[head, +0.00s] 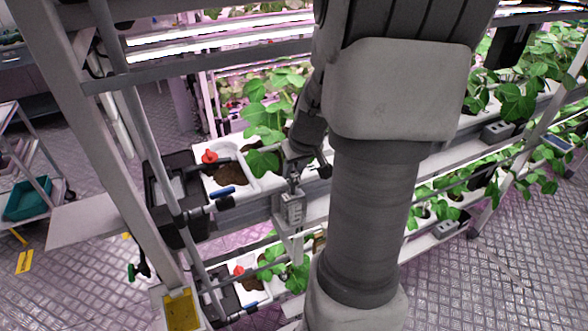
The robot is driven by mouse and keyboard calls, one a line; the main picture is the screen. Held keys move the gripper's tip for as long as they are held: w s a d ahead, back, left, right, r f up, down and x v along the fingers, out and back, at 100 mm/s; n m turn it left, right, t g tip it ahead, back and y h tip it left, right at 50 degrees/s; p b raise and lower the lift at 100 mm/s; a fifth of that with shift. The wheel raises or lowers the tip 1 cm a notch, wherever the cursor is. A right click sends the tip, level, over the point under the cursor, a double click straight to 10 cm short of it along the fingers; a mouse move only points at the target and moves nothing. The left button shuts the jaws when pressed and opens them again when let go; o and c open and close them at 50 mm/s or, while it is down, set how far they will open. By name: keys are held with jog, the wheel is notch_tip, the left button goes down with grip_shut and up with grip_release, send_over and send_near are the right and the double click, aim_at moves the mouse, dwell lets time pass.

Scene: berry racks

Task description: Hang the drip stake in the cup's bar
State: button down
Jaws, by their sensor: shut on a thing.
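My arm comes down through the middle of the head view, and its wrist bends behind it to the left. My gripper (292,180) is small and partly hidden, in front of the rack's upper shelf, and is shut on a thin piece that I take to be the drip stake. The stake's outline is too small to make out. A white cup-like tray (248,181) with brown soil stands to its left, with a red knob (210,156) and a blue-marked rod (222,192) at it. Which bar belongs to the cup is not clear. The gripper looks apart from the tray.
A black bin (153,195) stands left of the tray. Rack posts (75,130) and rails cross the left. Leafy plants (518,100) fill the shelves on the right. A lower shelf has a similar tray. A trolley with a teal bin (28,199) stands far left.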

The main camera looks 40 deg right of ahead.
aim_at(295, 180)
jog(key=shift+f+b, duration=0.5)
jog(key=shift+b, duration=0.15)
dwell(0.6)
jog(key=shift+f+b, duration=1.75)
jog(key=shift+c, duration=0.7)
grip_release()
jog(key=shift+r, duration=0.2)
jog(key=shift+r+p, duration=1.9)
jog(key=shift+r, duration=0.95)
